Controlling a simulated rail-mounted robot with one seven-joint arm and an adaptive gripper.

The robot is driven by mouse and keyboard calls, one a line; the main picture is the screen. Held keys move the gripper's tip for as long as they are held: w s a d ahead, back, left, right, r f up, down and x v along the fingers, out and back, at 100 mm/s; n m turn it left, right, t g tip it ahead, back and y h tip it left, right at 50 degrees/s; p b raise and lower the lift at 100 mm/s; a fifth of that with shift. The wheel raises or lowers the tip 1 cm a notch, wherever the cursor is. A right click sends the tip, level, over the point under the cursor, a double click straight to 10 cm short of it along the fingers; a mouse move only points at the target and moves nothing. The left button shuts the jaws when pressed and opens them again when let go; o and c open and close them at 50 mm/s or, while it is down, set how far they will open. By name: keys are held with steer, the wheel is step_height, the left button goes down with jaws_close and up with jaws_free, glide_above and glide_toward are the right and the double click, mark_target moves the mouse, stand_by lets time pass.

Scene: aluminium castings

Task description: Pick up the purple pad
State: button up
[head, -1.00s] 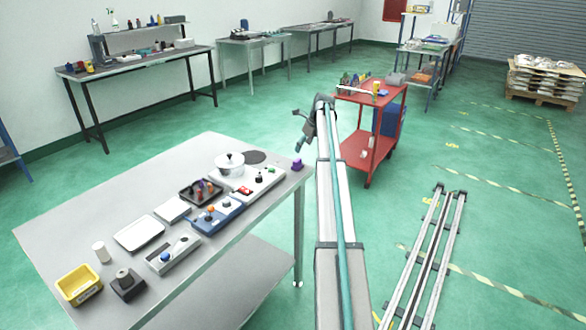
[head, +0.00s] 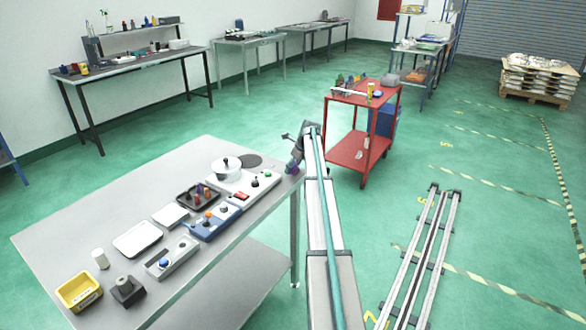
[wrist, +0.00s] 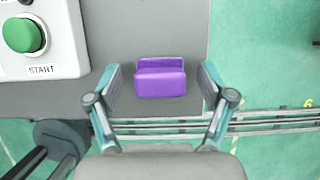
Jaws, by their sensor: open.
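The purple pad (wrist: 160,77) lies on the grey table top near its edge, with a raised step across it. In the head view the pad (head: 292,169) is at the table's far right corner, partly covered by my gripper. My gripper (wrist: 161,72) is open, with one finger on either side of the pad and a gap on each side. In the head view my gripper (head: 293,163) is right at the pad. I cannot tell how far the fingertips are above the table.
A control box with a green START button (wrist: 22,35) sits left of the pad. A red cart (head: 345,147) stands beyond the table corner. Right of the pad is the table edge.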

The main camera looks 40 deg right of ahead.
steer(key=c, duration=1.1)
steer(key=shift+r, duration=0.2)
steer(key=shift+r+b, duration=0.4)
steer(key=shift+r, duration=0.05)
steer(key=s+a+r+b, duration=0.1)
steer(key=s+a+r, duration=0.1)
steer(key=s+r, duration=0.2)
steer(key=s+a+r+b, duration=0.1)
steer(key=s+a+r, duration=0.2)
steer(key=r, duration=0.1)
steer(key=s+a+r+b, duration=0.2)
steer(key=s+r, duration=0.1)
steer(key=s, duration=0.1)
steer(key=shift+s+a+r, duration=0.35)
steer(key=shift+a+r, duration=0.05)
